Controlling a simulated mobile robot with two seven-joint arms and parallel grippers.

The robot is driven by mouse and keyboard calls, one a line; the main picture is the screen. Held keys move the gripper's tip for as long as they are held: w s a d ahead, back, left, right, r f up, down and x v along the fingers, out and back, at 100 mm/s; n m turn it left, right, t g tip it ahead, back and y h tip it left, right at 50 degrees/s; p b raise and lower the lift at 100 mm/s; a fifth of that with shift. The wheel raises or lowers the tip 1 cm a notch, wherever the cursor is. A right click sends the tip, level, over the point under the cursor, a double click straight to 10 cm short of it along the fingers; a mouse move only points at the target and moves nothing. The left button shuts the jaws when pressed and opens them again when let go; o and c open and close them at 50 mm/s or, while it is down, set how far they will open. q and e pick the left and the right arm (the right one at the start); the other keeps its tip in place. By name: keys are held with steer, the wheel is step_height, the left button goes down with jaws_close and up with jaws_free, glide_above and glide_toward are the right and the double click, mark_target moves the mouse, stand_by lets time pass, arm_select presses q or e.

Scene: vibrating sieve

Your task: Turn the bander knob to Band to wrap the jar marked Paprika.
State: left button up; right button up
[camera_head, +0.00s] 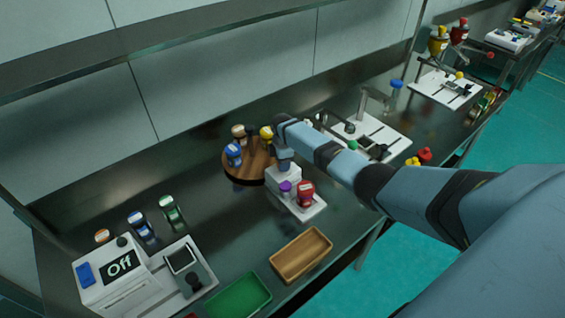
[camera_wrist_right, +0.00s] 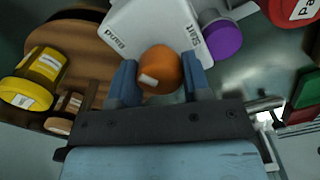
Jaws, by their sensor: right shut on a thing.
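The bander is a white box (camera_head: 289,177) with a flat base, standing right of a round wooden turntable. In the right wrist view its white top (camera_wrist_right: 150,25) carries the word Band on the left and another word on the right. The orange knob (camera_wrist_right: 160,70) has a pale mark and sits between the fingers of my right gripper (camera_wrist_right: 160,85), which is shut on it. In the head view my right gripper (camera_head: 284,163) hides the knob. A red jar (camera_head: 306,193) stands on the bander's base; its label, partly cut off in the wrist view (camera_wrist_right: 293,10), begins with "Pa". My left gripper is not seen.
A purple-topped item (camera_head: 285,188) is beside the red jar. The wooden turntable (camera_head: 238,172) holds several jars. A brown tray (camera_head: 301,255) and green tray (camera_head: 240,297) lie in front. A white machine reading Off (camera_head: 120,265) stands at left. Bare dark tabletop lies between.

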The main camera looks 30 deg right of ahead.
steer(key=shift+n, duration=0.7)
steer(key=o, duration=0.9)
steer(key=shift+o, duration=0.2)
step_height(320, 180, up, 14)
steer(key=shift+b, duration=0.4)
steer(key=shift+f, duration=0.1)
